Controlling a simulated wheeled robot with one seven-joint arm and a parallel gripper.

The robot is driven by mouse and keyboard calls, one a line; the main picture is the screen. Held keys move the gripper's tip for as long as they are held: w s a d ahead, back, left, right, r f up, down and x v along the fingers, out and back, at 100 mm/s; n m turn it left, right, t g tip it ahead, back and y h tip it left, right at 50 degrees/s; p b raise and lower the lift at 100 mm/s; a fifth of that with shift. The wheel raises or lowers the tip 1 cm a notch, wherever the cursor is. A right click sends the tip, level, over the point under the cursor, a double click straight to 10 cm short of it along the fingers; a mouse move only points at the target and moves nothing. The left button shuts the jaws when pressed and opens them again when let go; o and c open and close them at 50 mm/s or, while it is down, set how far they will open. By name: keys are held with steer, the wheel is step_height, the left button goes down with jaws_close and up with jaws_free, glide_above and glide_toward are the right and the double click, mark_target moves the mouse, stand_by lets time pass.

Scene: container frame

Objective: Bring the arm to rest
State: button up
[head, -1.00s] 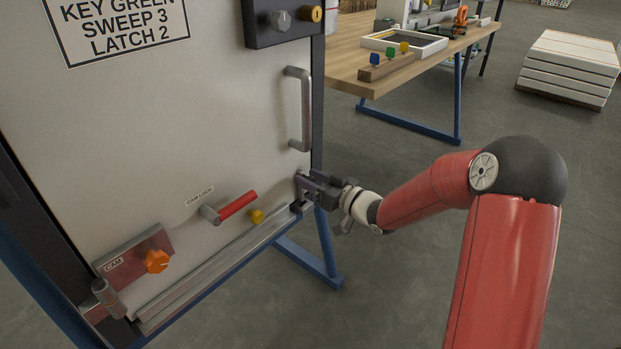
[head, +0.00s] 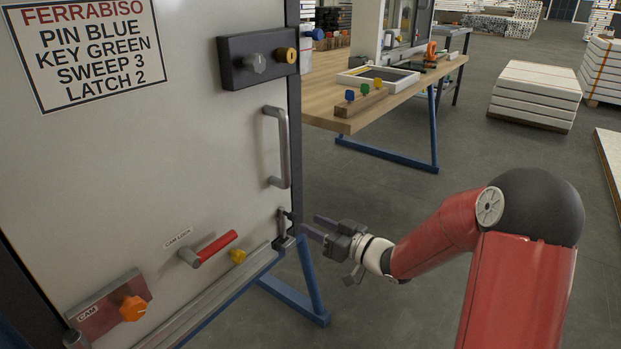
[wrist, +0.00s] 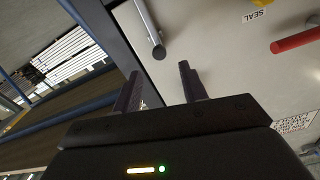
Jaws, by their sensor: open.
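My gripper (head: 318,232) is open and empty in the head view. It is just to the right of the lower right corner of the white panel door (head: 130,180), apart from the small metal latch (head: 284,222) at the door's edge. My red arm reaches in from the lower right. In the wrist view the two dark fingers (wrist: 160,92) stand apart with nothing between them. A grey bar end (wrist: 157,50) shows beyond the fingers, and a red lever (wrist: 297,40) lies to the right.
A wooden workbench (head: 325,112) stands behind. The floor (head: 400,190) right of the door is open.

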steer(key=s+d+r+m+h, duration=0.3)
steer(key=s+d+r+h, duration=0.1)
steer(key=d+h, duration=0.25)
steer(key=s+d+r+m+h, duration=0.2)
steer(key=s+d+r+h, duration=0.2)
steer(key=d+h, duration=0.3)
steer(key=s+a+m+g, duration=0.1)
steer(key=s+m+g, duration=0.2)
steer(key=s, duration=2)
steer(key=shift+a+f+g+h, duration=0.25)
steer(key=shift+f+g+h, duration=0.15)
steer(key=shift+g, duration=0.8)
steer(key=shift+w, duration=0.1)
steer(key=shift+c, duration=0.2)
